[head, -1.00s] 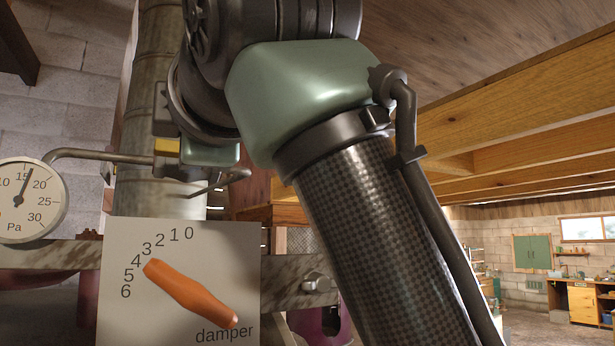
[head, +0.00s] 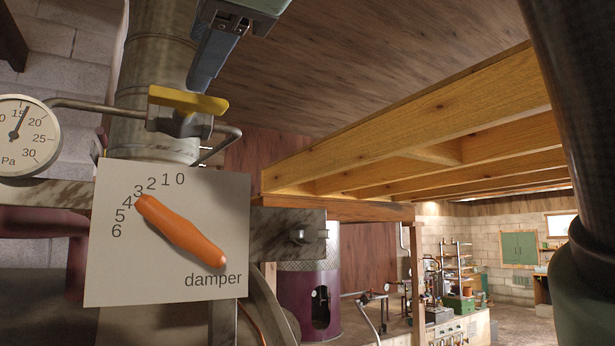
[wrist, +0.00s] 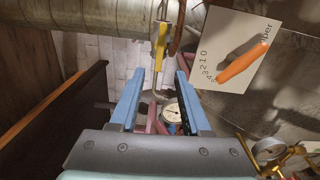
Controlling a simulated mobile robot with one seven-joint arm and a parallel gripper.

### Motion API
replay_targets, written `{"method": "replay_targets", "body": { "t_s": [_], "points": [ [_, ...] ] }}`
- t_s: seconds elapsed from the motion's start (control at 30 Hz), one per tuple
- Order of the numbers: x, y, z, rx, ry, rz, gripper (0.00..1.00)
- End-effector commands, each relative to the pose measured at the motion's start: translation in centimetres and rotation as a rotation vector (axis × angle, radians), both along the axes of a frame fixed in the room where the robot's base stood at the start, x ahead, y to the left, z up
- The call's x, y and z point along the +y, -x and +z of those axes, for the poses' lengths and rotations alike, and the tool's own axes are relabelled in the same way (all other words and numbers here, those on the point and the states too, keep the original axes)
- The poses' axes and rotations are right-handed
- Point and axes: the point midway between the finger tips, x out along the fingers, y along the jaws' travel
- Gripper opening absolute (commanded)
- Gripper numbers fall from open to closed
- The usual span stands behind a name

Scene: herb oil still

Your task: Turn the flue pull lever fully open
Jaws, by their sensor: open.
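A yellow lever (head: 188,101) sits on a small valve on the thin pipe between the round gauge (head: 24,134) and the flue pipe (head: 152,80). In the head view the lever lies nearly level. My gripper (head: 203,84) points down just above it, its upper part cut off by the top edge. In the wrist view my blue fingers (wrist: 159,72) are apart and empty. The yellow lever (wrist: 160,45) shows beyond their tips, lined up with the gap and apparently not touched. Whether this lever is fully open cannot be told.
A white damper plate (head: 110,265) with an orange handle (head: 180,230) stands close below the lever; the handle's upper end points between 3 and 4. Wooden beams (head: 400,130) run overhead at the right. A purple vessel (head: 300,290) stands behind the plate.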

Motion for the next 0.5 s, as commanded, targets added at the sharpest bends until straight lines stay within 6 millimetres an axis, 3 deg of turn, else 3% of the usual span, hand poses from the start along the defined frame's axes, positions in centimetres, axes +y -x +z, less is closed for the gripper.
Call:
{"method": "replay_targets", "body": {
  "t_s": [0.2,0.5],
  "points": [
    [-1.3,1.9,-0.1,0.001,-0.001,0.000,0.47],
    [-1.5,2.1,0.1,0.001,0.000,0.000,0.47]
  ]
}}
